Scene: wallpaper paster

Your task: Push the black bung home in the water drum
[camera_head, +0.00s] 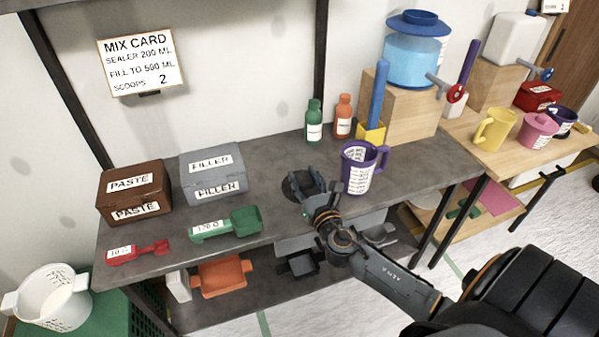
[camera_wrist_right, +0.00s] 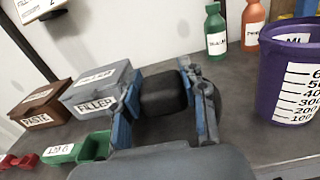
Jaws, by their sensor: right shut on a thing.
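My right gripper (camera_head: 306,188) is low over the front-middle of the grey bench, left of the purple jug. In the right wrist view, its two blue-padded fingers (camera_wrist_right: 163,105) are shut on a black block-like piece, the bung (camera_wrist_right: 162,90). A clear blue drum (camera_head: 410,62) with a blue lid and a red-handled tap stands on a wooden block at the back right. A white container (camera_head: 515,38) with a blue-handled tap stands farther right. I cannot tell which of them is the water drum, and no bung opening shows. My left gripper is not in view.
The purple jug (camera_head: 358,172) stands close right of my gripper. Green (camera_head: 314,122) and orange (camera_head: 343,116) bottles stand behind. Paste (camera_head: 134,192) and filler (camera_head: 213,174) boxes and scoops are left. A blue-handled tool in a yellow holder (camera_head: 371,133) stands before the wooden block.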

